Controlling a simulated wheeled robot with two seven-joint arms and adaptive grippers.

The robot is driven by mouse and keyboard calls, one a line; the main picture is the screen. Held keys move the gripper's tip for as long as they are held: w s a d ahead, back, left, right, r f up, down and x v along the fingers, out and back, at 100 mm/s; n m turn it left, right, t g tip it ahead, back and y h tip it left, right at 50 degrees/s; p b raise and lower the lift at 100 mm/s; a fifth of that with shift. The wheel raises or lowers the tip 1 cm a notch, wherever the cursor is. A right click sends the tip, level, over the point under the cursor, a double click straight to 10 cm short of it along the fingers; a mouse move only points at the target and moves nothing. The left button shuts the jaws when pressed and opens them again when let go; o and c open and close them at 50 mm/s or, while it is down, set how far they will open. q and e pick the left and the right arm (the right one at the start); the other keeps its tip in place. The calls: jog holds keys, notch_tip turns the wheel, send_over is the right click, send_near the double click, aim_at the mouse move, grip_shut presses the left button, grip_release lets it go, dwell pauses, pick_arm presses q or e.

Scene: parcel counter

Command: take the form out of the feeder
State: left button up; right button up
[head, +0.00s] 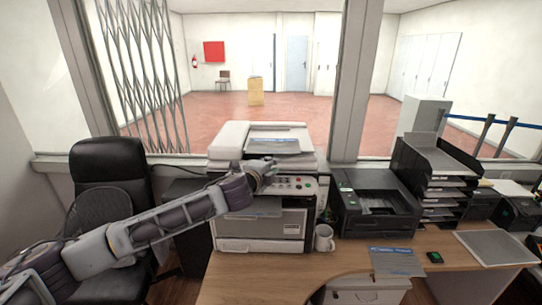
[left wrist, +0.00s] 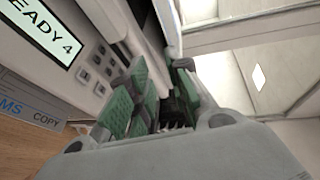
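A multifunction copier (head: 262,228) stands on the left part of the desk. A grey form (head: 272,146) with a blue strip lies on the feeder (head: 233,140) on its top. My left gripper (head: 264,170) is at the copier's upper front, beside the control panel and below the form. In the left wrist view, the green-padded fingers (left wrist: 158,88) are apart, with a dark gap between them. A pale edge passes just beyond the fingertips; I cannot tell whether it is the form. The lit display (left wrist: 40,30) reads "READY 4". My right gripper is not in view.
A white mug (head: 324,239) stands close to the copier's right side. A black printer (head: 373,204) and a stacked paper tray (head: 437,165) stand farther right. Another sheet with a blue strip (head: 396,262) lies on the desk. A black chair (head: 107,165) is at left.

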pick_arm(q)
jog(key=shift+w+b, duration=0.4)
jog(key=shift+w, duration=1.8)
jog(key=shift+w+p, duration=0.55)
jog(key=shift+w, duration=0.9)
jog(key=shift+w+p, duration=0.3)
jog(key=shift+w, duration=0.8)
jog(key=c, duration=0.4)
grip_shut()
